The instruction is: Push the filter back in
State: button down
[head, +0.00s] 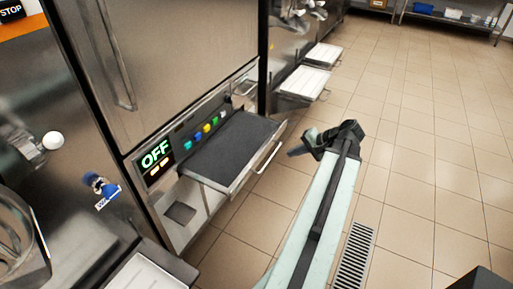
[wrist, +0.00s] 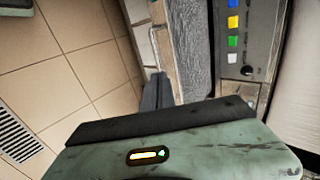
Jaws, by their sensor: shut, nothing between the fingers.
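The filter (head: 232,150) is a dark grey textured pad in a metal frame, pulled out like a drawer from the machine's front. A bar handle (head: 268,158) runs along its outer edge. In the wrist view, the filter (wrist: 192,40) shows as a grey strip at upper middle, beside its pale metal edge. My gripper (head: 296,151) is shut and empty, just outside the filter's outer edge, pointing left towards the machine. In the wrist view, my gripper's dark fingers (wrist: 157,92) are close together near the frame's edge. I cannot tell whether they touch it.
A lit OFF display (head: 156,155) and coloured buttons (head: 208,128) sit on the machine panel beside the filter. A white tray (head: 304,83) sticks out from the machine beyond. The tiled floor (head: 420,150) to the right is clear, with a drain grate (head: 356,255).

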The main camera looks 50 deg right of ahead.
aim_at(259, 157)
jog(key=b+x, duration=0.8)
jog(key=x, duration=0.3)
jog(key=shift+s+f, duration=0.1)
jog(key=shift+f, duration=0.1)
jog(key=w, duration=0.1)
jog(key=w+r+p, duration=0.1)
jog(key=shift+w+a, duration=0.25)
jog(key=shift+a, duration=0.1)
jog(key=shift+w+a, duration=0.1)
jog(key=shift+w, duration=0.4)
jog(key=shift+a, duration=0.15)
